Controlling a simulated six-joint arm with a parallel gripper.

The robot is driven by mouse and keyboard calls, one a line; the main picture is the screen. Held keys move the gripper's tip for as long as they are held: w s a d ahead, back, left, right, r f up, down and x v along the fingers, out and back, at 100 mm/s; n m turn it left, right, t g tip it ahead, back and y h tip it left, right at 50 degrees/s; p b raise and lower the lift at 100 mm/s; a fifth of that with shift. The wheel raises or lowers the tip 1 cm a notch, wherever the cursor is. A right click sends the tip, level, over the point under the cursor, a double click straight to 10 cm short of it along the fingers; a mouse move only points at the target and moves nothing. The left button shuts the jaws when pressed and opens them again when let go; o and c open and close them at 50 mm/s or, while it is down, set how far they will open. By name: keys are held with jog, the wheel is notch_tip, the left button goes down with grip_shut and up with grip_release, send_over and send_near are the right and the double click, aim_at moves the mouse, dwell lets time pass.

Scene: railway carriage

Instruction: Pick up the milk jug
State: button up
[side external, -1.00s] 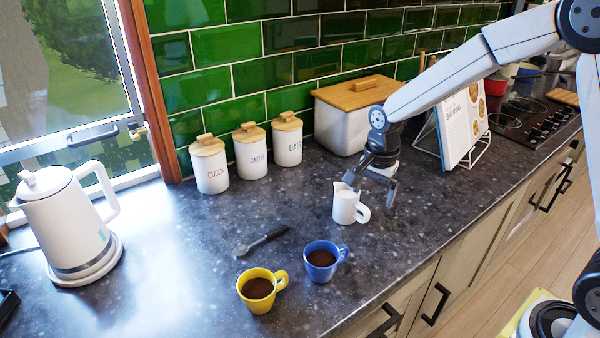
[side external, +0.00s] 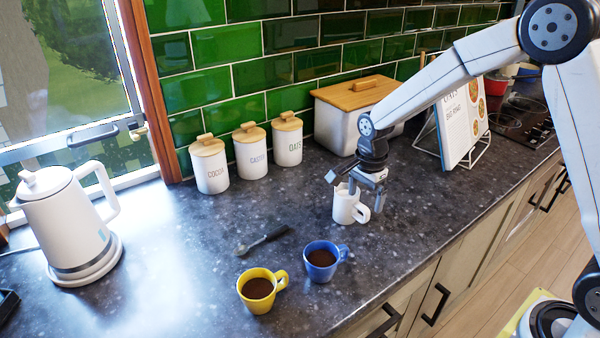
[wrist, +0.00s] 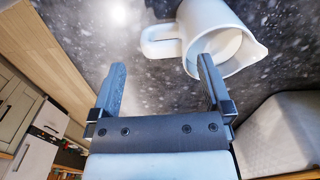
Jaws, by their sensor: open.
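The white milk jug (side external: 346,207) stands upright on the dark worktop, right of the middle in the side view. My gripper (side external: 365,190) is open at the jug, pointing down, and covers part of its rim. In the wrist view the jug (wrist: 217,22) shows at the top, with its handle (wrist: 160,40) towards the left and its spout to the right. In that view one fingertip of my gripper (wrist: 161,75) overlaps the jug's mouth, and the other lies left of the handle. I cannot tell whether either finger touches the jug.
A blue mug (side external: 322,273) and a yellow mug (side external: 256,304) of dark drink stand in front, with a spoon (side external: 262,240) nearby. Three lidded canisters (side external: 252,160), a wooden-lidded bin (side external: 338,128) and a recipe book (side external: 458,130) stand behind. A kettle (side external: 65,225) is left.

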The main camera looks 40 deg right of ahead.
aim_at(362, 206)
jog(key=shift+a+f, duration=0.2)
jog(key=shift+f, duration=2.4)
jog(key=shift+w, duration=0.1)
grip_shut()
